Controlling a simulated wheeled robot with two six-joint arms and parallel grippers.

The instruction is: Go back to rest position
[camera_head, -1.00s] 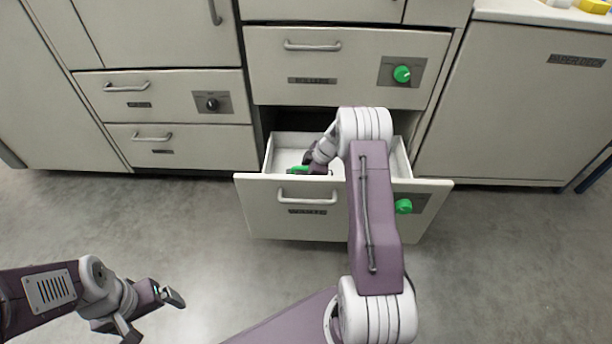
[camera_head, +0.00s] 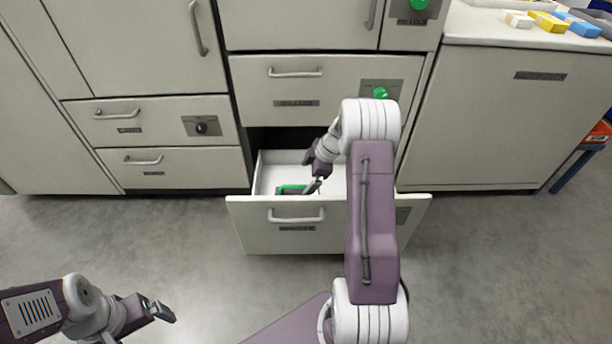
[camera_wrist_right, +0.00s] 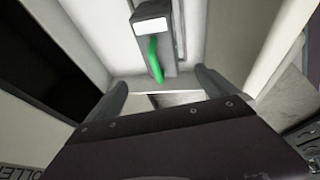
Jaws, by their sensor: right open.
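My right gripper (camera_head: 318,186) is over the open lower drawer (camera_head: 258,222). It is open and empty; its two fingers stand apart in the right wrist view (camera_wrist_right: 162,92). A dark grey object with a green part (camera_head: 290,188) lies in the drawer just beyond the fingers. The right wrist view shows its green part (camera_wrist_right: 154,60) and a white patch, apart from the fingers. My left gripper (camera_head: 138,324) is at the lower left above the floor, with its fingers apart and nothing between them. My right forearm hides the drawer's right part.
Closed drawers (camera_head: 300,95) and cabinet doors surround the open drawer. A counter (camera_head: 500,30) at the upper right carries yellow, blue and white blocks (camera_head: 547,21). A blue stand (camera_head: 572,165) is at the right edge. The floor at the left is clear.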

